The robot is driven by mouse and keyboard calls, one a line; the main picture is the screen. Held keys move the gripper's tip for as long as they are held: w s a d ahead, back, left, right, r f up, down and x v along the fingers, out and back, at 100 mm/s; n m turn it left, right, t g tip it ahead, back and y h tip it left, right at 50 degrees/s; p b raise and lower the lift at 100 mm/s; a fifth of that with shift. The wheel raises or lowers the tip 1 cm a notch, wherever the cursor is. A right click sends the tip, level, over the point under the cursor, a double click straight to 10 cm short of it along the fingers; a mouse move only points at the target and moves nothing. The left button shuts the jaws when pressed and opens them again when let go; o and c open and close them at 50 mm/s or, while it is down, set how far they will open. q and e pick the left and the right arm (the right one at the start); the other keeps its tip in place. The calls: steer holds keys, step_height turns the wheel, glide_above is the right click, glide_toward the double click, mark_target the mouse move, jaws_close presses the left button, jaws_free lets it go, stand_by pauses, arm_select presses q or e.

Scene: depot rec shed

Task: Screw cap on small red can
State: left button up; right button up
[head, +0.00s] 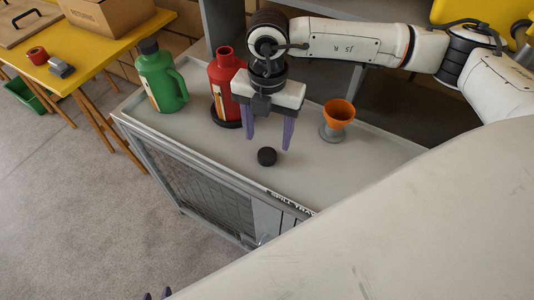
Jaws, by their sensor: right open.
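The red can (222,88) stands upright on a dark round base on the grey bench top, its red neck bare. A small black cap (267,157) lies on the bench top, to the right of the can and nearer to me. My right gripper (269,146) is open and empty, its two purple fingers pointing down above and behind the cap, apart from it in the picture. The gripper covers part of the can's right side. Only the purple fingertips of my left gripper (157,295) show at the bottom edge; I cannot tell its opening.
A green jug (162,80) with a dark cap stands left of the can. An orange funnel (339,111) sits in a grey holder at the right. The spill tray bench (200,134) has a raised rim and free room at front. A yellow table (88,50) stands left.

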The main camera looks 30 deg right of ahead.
mark_target(267, 154)
steer(key=shift+s+a+f+p, duration=0.1)
steer(key=shift+s+f+p, duration=0.1)
steer(key=shift+f, duration=1.15)
steer(key=shift+s+a+f+p, duration=0.1)
steer(key=shift+f+p, duration=0.1)
steer(key=shift+f, duration=1.1)
steer(key=shift+w, duration=0.1)
steer(key=c, duration=1.1)
